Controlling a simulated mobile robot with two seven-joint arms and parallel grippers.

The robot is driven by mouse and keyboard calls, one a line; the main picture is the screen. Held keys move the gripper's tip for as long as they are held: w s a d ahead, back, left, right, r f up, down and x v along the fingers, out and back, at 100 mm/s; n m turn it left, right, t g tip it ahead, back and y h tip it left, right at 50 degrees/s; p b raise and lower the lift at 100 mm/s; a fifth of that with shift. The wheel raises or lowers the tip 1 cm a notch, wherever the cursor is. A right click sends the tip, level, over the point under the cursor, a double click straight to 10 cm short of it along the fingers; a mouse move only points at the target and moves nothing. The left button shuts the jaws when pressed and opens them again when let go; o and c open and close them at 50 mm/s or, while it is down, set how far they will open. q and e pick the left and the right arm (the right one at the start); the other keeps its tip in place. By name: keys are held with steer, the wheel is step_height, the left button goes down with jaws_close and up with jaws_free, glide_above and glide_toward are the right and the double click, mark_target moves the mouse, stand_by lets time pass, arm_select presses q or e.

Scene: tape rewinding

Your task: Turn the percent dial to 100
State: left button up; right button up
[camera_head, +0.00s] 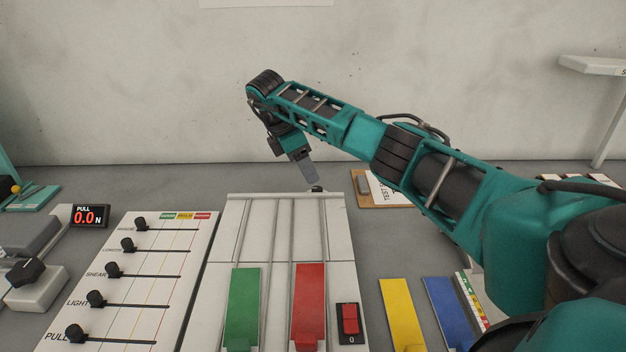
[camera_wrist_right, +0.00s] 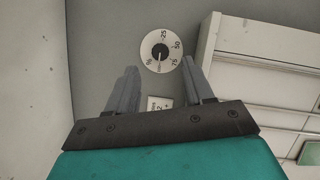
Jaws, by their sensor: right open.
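The percent dial (camera_wrist_right: 160,50) shows in the right wrist view as a round white face with a black knob at its centre and the marks 25, 50, 75 and %. Its setting is too small to read surely. My right gripper (camera_wrist_right: 159,68) is open and empty, with its fingers pointing toward the dial, one to each side of it in the picture. In the head view my right gripper (camera_head: 307,172) hangs over the back edge of the white panel, fingers down. I cannot make out the dial face there. My left gripper is not in view.
A white panel (camera_head: 228,228) carries green (camera_head: 244,295) and red (camera_head: 309,295) flaps and a red switch (camera_head: 350,319). A slider board (camera_head: 190,262), a PULL display (camera_head: 90,216) and a black knob (camera_head: 25,271) stand left. A clipboard (camera_head: 364,188) lies right of the gripper.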

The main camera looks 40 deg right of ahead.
steer(key=v, duration=0.6)
steer(key=shift+a+r, duration=0.2)
steer(key=shift+r, duration=0.1)
